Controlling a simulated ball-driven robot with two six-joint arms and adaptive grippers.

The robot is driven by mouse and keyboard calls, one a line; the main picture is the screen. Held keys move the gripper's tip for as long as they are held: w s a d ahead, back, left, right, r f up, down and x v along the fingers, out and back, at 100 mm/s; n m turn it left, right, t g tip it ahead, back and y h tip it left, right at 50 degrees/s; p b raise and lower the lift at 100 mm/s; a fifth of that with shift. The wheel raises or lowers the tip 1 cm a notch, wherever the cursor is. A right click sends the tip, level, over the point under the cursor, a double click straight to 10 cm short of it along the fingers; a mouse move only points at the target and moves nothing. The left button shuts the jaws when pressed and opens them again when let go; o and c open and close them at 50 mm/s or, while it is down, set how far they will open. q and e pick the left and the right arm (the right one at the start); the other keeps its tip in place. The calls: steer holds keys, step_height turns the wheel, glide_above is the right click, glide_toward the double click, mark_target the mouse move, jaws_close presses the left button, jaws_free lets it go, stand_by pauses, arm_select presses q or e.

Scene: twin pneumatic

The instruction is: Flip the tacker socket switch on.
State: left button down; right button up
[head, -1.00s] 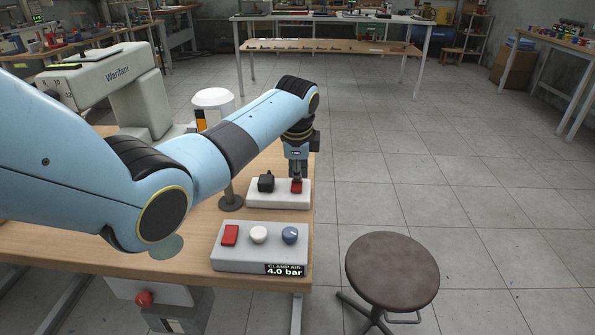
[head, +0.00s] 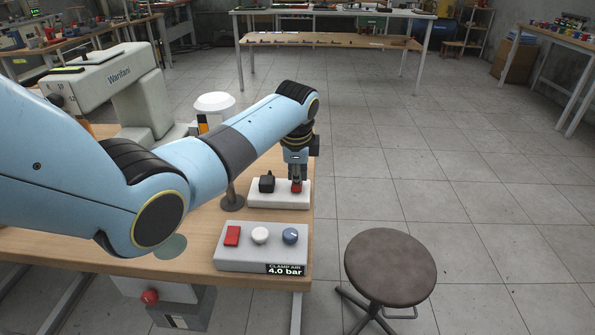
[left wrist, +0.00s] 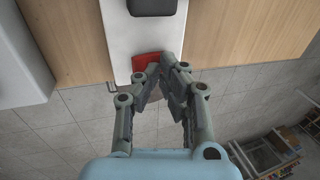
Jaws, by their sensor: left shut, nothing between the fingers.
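The white socket strip (head: 262,200) lies on the table near its right edge. A black plug (head: 266,183) sits on its left part, and a red rocker switch (head: 297,188) is on its right part. My left gripper (head: 296,181) points down at the red switch, its fingers shut and empty. In the left wrist view, the fingertips (left wrist: 167,62) are at the edge of the red switch (left wrist: 146,61) and partly cover it. I cannot tell whether they touch it. The black plug (left wrist: 158,6) shows at the top there. My right gripper is not in view.
A grey clamp air box (head: 240,259) reading 4.0 bar, with a red switch, white button and blue knob, stands in front of the strip. A sewing machine (head: 120,85) marked Wanfani stands at the left. A round stool (head: 390,265) is right of the table; the floor beyond is clear.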

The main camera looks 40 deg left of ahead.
arm_select(q)
step_height(320, 180, up, 5)
steer(key=p, duration=0.5)
steer(key=shift+f, duration=0.2)
step_height(320, 180, up, 9)
steer(key=shift+r, duration=0.2)
